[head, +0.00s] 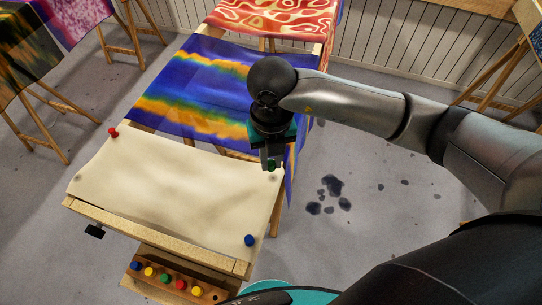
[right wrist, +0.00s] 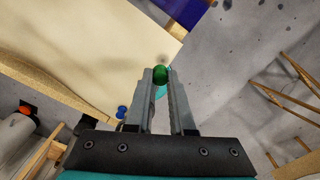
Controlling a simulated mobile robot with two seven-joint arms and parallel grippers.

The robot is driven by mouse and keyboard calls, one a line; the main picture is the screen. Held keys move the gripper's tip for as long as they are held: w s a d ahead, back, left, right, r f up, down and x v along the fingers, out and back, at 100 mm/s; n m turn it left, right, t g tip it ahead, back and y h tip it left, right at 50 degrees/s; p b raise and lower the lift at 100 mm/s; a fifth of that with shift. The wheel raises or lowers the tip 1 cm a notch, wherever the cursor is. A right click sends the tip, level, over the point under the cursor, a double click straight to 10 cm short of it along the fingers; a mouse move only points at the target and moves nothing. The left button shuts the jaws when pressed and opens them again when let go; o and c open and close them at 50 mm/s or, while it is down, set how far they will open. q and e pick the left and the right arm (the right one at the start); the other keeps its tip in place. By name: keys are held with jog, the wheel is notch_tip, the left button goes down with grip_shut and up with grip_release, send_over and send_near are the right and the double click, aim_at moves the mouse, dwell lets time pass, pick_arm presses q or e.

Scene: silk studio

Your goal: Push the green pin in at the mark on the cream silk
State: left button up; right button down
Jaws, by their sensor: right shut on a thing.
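The cream silk (head: 175,190) lies stretched over a wooden frame, with a red pin (head: 113,132) at its far left corner and a blue pin (head: 249,240) at its near right corner. My right gripper (head: 270,163) is at the far right corner, shut on the green pin (right wrist: 161,74). The pin's round green head shows between the fingertips; its point is hidden. A faint grey mark (right wrist: 163,60) on the silk shows just beyond the pin in the right wrist view. Whether the pin touches the silk is unclear. My left gripper is out of view.
A wooden pin rack (head: 150,257) with several coloured pins sits at the frame's near edge. Another grey mark (head: 78,177) is at the silk's near left corner. A blue and orange painted silk (head: 190,85) stands behind. Stained floor (head: 370,230) lies open to the right.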

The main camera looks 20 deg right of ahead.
aim_at(271, 174)
jog(key=shift+f+b, duration=2.2)
jog(key=shift+f, duration=0.7)
jog(key=shift+f, duration=0.25)
jog(key=c, duration=0.7)
grip_release()
notch_tip(271, 174, up, 15)
jog(key=p, duration=0.1)
jog(key=shift+r+p, duration=0.15)
jog(key=shift+p, duration=0.15)
